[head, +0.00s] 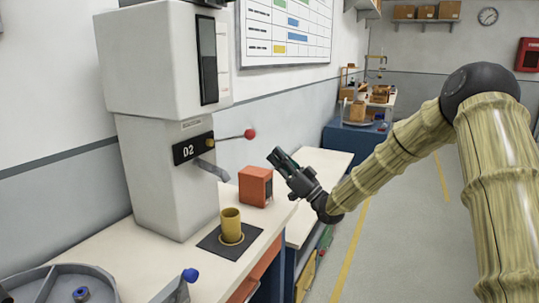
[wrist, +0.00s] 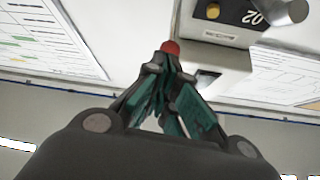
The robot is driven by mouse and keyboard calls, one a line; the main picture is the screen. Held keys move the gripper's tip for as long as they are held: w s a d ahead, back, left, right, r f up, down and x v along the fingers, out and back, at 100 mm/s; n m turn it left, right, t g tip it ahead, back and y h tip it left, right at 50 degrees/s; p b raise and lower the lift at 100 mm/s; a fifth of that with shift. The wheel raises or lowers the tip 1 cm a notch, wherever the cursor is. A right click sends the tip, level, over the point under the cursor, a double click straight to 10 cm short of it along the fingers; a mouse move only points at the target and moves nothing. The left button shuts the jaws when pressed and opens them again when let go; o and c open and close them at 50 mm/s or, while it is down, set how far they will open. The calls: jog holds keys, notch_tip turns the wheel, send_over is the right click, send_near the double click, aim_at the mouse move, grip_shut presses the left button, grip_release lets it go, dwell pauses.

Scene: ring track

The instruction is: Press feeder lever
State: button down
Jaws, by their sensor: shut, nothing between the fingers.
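The feeder (head: 165,150) is a tall pale grey machine marked 02 at the left of the head view. Its lever (head: 230,138) is a thin rod ending in a red ball knob (head: 249,134) that points right. My gripper (head: 275,156) is shut and empty, right of the knob and slightly lower in the head view. In the wrist view the red knob (wrist: 170,47) shows just beyond my teal-padded fingertips (wrist: 168,68). I cannot tell whether they touch it. The fingers hide most of the rod there.
A yellow cup (head: 231,226) stands on a dark mat (head: 215,247) below the feeder's chute (head: 213,170). An orange box (head: 255,186) stands behind it on the bench. A round grey tray (head: 62,290) is at the near left. The floor to the right is clear.

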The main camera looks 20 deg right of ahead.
jog(key=v, duration=0.6)
jog(key=shift+b, duration=0.3)
jog(key=shift+w+f, duration=0.1)
